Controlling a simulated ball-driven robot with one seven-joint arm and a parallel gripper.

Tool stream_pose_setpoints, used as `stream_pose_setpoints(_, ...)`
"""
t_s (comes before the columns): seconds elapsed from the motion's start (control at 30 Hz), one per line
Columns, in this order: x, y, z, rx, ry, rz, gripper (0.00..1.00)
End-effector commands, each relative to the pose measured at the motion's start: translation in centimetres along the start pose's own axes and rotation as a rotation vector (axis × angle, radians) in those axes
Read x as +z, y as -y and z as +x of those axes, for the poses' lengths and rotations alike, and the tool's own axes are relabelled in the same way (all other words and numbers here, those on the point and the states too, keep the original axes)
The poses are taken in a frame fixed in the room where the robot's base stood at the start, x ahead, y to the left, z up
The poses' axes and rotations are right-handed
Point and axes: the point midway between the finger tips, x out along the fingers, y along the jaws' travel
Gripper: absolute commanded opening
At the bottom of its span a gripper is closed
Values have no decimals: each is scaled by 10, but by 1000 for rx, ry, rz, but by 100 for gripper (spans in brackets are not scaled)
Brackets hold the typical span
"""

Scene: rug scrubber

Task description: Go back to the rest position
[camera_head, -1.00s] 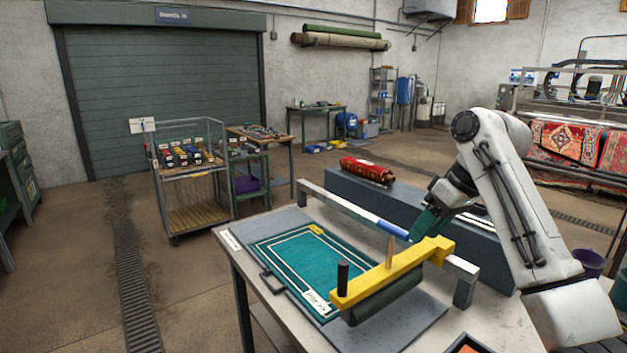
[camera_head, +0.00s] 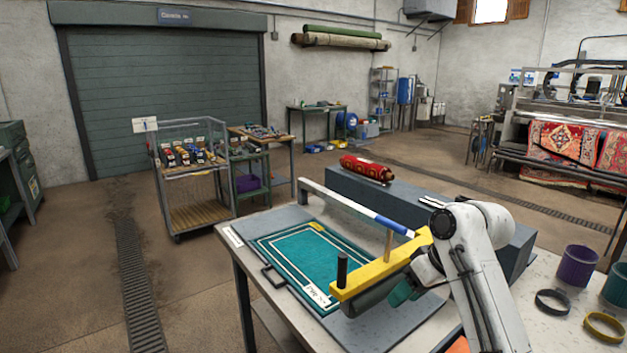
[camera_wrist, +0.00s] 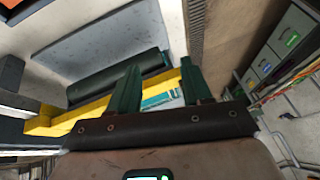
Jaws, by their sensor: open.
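My gripper shows in the wrist view (camera_wrist: 162,92) with its two green fingers spread apart and nothing between them. In the head view my white arm is folded low at the right of the table and mostly hides the gripper; a bit of green shows below the yellow bar. The yellow scrubber bar (camera_head: 375,273) with a black knob and a wooden peg spans the near right part of the teal rug (camera_head: 310,258). A dark roller lies under the bar; it also shows in the wrist view (camera_wrist: 118,77).
The grey worktable (camera_head: 243,262) carries a rail with a blue section (camera_head: 390,224) behind the bar. A rolled red rug (camera_head: 366,169) lies on a grey block. A purple cup (camera_head: 577,266), a green cup (camera_head: 617,285) and two rings stand at right. Open floor lies left.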

Motion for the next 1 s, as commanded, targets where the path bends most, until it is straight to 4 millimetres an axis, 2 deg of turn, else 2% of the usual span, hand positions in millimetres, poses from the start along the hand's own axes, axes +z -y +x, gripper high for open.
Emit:
stream_pose_setpoints(0.03,17,6,19,-2,-5,17,49)
stream_pose_setpoints(0.2,73,21,61,28,-37,88,49)
stream_pose_setpoints(0.33,121,31,82,66,-56,149,49)
stream_pose_setpoints(0.5,191,44,97,133,-71,229,49)
stream_pose_setpoints(0.63,246,53,96,198,-74,288,49)
stream_pose_setpoints(0.8,313,63,81,295,-73,348,49)
stream_pose_setpoints(1.0,373,71,53,400,-62,390,49)
